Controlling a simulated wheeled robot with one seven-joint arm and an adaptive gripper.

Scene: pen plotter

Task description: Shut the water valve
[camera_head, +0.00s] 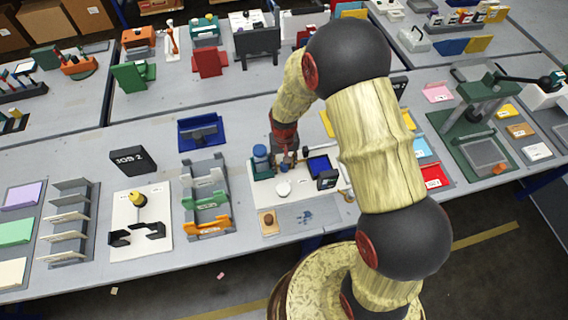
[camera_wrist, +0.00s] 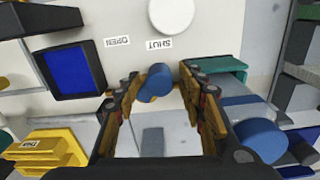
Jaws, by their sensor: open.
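In the wrist view, a blue rounded handle (camera_wrist: 156,83), which looks like the valve's, stands between the two fingers of my gripper (camera_wrist: 160,76). Gaps show on both sides of it, so the fingers are open around it. A SHUT label (camera_wrist: 158,43) and an OPEN label (camera_wrist: 118,41) appear upside down on the white panel beyond; the SHUT label lies just past the handle. In the head view, my gripper (camera_head: 287,159) points down over the white station board (camera_head: 300,187). There the handle is hidden or too small to make out.
A blue-topped cylinder (camera_wrist: 262,138) and teal bracket (camera_wrist: 222,66) stand close beside the right finger. A blue screen (camera_wrist: 70,70) lies left, with a yellow block (camera_wrist: 45,150) nearer. A white round disc (camera_wrist: 172,15) sits beyond the labels. Other stations crowd the table (camera_head: 100,185).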

